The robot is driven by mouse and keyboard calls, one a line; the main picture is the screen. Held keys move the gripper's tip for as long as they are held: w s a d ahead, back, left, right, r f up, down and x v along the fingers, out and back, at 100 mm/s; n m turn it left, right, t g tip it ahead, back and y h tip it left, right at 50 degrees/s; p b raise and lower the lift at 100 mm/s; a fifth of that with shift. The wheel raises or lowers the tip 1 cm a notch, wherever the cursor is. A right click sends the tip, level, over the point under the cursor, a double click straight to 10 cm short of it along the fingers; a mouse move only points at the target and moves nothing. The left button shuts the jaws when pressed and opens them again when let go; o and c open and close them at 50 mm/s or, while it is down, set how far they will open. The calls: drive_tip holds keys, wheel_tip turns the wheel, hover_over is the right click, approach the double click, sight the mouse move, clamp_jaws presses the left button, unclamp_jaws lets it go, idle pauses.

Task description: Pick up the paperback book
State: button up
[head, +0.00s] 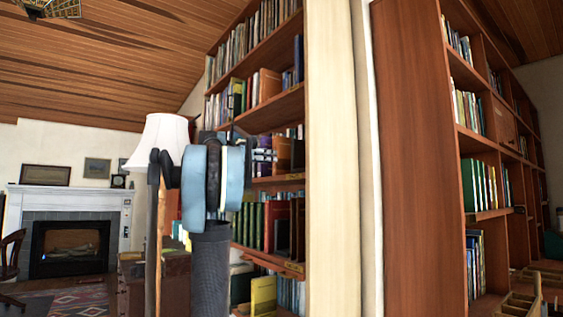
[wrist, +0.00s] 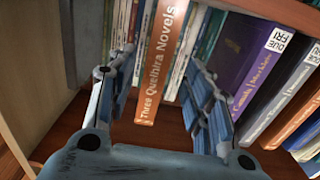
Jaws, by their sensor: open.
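In the wrist view my gripper (wrist: 160,88) is open, with one finger on each side of the picture. An orange book (wrist: 162,62) with "Three Quelhira Novels" on its spine stands upright on a wooden shelf, beyond and between the open fingers. It appears to stick out a little from its neighbours. No contact between fingers and book shows. I cannot tell for certain which book is the paperback. In the head view my gripper (head: 263,155) is in front of the tall bookcase, partly hidden by my own arm.
A shelf board (wrist: 280,12) runs above. In the head view a cream upright (head: 333,150) edges the bookcase, and a lamp (head: 163,140) stands left.

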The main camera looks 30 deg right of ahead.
sight(284, 159)
drive_tip(key=shift+w+d+f, duration=0.1)
drive_tip(key=shift+w+d, duration=0.05)
drive_tip(key=shift+d, duration=2.1)
drive_tip(key=shift+w+d+f, duration=0.1)
drive_tip(key=shift+d, duration=2.15)
clamp_jaws()
